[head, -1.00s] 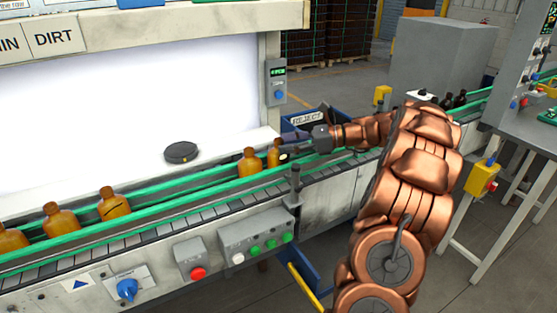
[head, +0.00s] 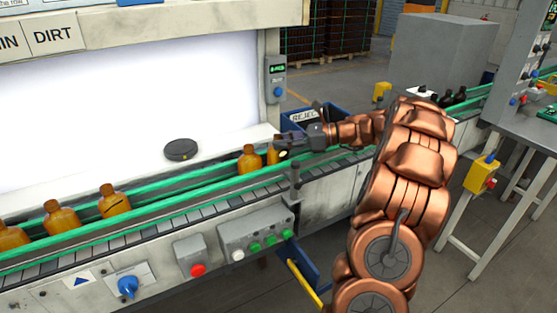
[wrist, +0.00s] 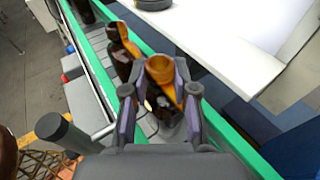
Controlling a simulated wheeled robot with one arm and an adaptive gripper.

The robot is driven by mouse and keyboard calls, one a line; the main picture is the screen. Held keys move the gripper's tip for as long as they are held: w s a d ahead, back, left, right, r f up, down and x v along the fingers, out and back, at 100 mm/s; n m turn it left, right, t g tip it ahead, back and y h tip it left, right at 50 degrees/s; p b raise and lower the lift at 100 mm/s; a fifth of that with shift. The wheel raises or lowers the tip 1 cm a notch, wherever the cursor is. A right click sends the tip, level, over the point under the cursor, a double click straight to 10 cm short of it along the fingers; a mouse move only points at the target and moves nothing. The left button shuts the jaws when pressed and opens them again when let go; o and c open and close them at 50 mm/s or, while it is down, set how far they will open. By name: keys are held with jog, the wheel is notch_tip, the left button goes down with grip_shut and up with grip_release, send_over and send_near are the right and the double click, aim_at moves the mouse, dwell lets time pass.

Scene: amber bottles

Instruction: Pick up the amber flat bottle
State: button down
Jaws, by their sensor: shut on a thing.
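The amber flat bottle (head: 272,153) stands upright on the conveyor between the green rails, at the right end of a pair. My gripper (head: 283,143) reaches it from the right and is shut on it.
Another amber bottle (head: 249,160) stands close to its left. Several more stand farther left on the belt. Green rails (head: 180,188) run along both sides. A blue reject bin (head: 330,112) is behind my gripper. A black disc (head: 181,150) lies on the white surface.

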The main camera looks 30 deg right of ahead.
dwell(0.5)
notch_tip(320, 180, up, 10)
jog(key=shift+b, duration=0.75)
jog(key=shift+d, duration=0.1)
